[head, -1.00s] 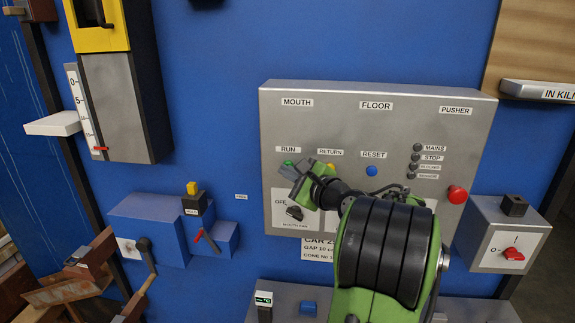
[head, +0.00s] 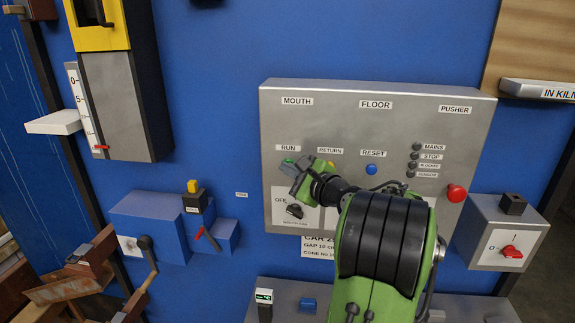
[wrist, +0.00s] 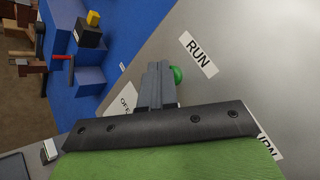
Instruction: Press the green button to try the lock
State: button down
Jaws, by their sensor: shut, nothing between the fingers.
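The green button (head: 288,161) sits under the RUN label on the grey control panel (head: 420,115). It shows only partly in the head view, behind my gripper's tip. In the wrist view the green button (wrist: 178,74) is a rounded cap just right of the fingertips. My gripper (wrist: 160,68) is shut and empty, with its fingers pointing toward the panel beside the button. In the head view my gripper (head: 291,168) overlaps the button's lower edge. I cannot tell whether the fingers touch the button.
A yellow button (head: 330,164), a blue RESET button (head: 371,169) and a red knob (head: 456,193) share the panel. A black rotary switch (head: 294,211) lies just below my gripper. A box with a red switch (head: 511,252) stands at the right.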

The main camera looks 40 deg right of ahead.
dwell(0.5)
jog(key=shift+s+a+b, duration=0.3)
jog(key=shift+s+a, duration=0.2)
jog(key=shift+a, duration=0.15)
jog(key=s+a, duration=0.1)
jog(key=a, duration=0.1)
jog(key=s+a+b, duration=0.1)
jog(key=s+a, duration=0.1)
jog(key=shift+b, duration=0.3)
dwell(0.6)
